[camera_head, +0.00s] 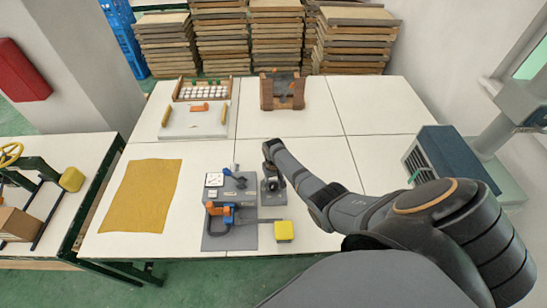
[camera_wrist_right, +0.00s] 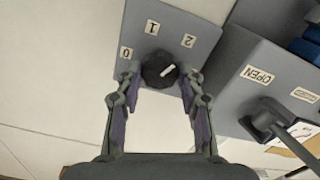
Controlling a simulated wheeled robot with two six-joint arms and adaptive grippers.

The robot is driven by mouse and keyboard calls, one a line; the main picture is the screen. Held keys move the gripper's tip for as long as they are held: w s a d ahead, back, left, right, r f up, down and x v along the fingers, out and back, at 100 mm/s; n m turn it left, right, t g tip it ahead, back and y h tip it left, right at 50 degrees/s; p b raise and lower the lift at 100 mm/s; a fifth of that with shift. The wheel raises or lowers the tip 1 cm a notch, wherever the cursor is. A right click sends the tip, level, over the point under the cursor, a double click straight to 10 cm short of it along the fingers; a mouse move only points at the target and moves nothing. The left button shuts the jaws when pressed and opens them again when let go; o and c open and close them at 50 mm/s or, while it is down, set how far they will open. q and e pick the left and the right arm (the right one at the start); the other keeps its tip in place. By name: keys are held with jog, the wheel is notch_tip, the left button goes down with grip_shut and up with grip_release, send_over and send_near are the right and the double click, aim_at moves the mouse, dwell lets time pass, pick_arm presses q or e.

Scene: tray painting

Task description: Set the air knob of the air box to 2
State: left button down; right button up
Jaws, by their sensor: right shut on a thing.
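The air box (camera_head: 273,192) is a small grey box on the table, beside the larger grey device. In the right wrist view, its grey face (camera_wrist_right: 172,20) carries the labels 0, 1 and 2. Its round black air knob (camera_wrist_right: 157,70) has a white mark that points right and slightly up, roughly toward the 2 side. My right gripper (camera_wrist_right: 158,76) has a finger on each side of the knob and is shut on it. In the head view my right gripper (camera_head: 268,168) is over the air box and hides the knob. My left gripper is not in view.
A grey device (camera_head: 238,188) with an OPEN label (camera_wrist_right: 258,75) and a black lever (camera_wrist_right: 270,117) stands close beside the air box. A yellow block (camera_head: 284,230) and a mustard cloth (camera_head: 140,195) lie nearby.

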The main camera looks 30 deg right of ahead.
aim_at(274, 185)
jog(key=shift+m, duration=0.3)
jog(key=o, duration=1.2)
jog(key=shift+r, duration=0.1)
notch_tip(274, 185, up, 12)
jog(key=shift+f, duration=0.1)
